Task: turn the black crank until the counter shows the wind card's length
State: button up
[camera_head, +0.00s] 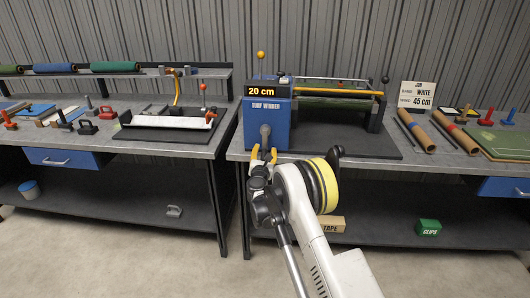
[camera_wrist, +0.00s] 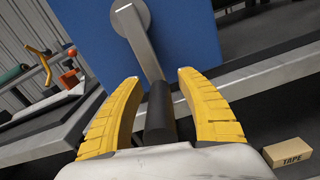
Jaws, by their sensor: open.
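The blue turf winder (camera_head: 270,122) stands on the right bench, and its counter (camera_head: 261,92) reads 20 cm. The wind card (camera_head: 418,95) behind the bench reads JOB, WHITE, 45 cm. The grey crank arm (camera_wrist: 143,45) hangs down from its hub on the winder's blue face, slanting slightly right toward its lower end. The black crank handle (camera_wrist: 159,112) points toward me from the arm's lower end. My gripper (camera_head: 263,154) is at the front of the winder. In the wrist view its yellow fingers (camera_wrist: 160,88) are open on either side of the black handle, with gaps visible.
The bench front edge (camera_wrist: 255,75) runs close to the right of my fingers. A tape box (camera_head: 331,224) and a green clips box (camera_head: 429,227) lie on the lower shelf. Cardboard tubes (camera_head: 417,131) lie right of the winder. The left bench (camera_head: 160,147) holds tools and a white roll.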

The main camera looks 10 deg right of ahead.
grip_shut()
jog(key=shift+a, duration=0.1)
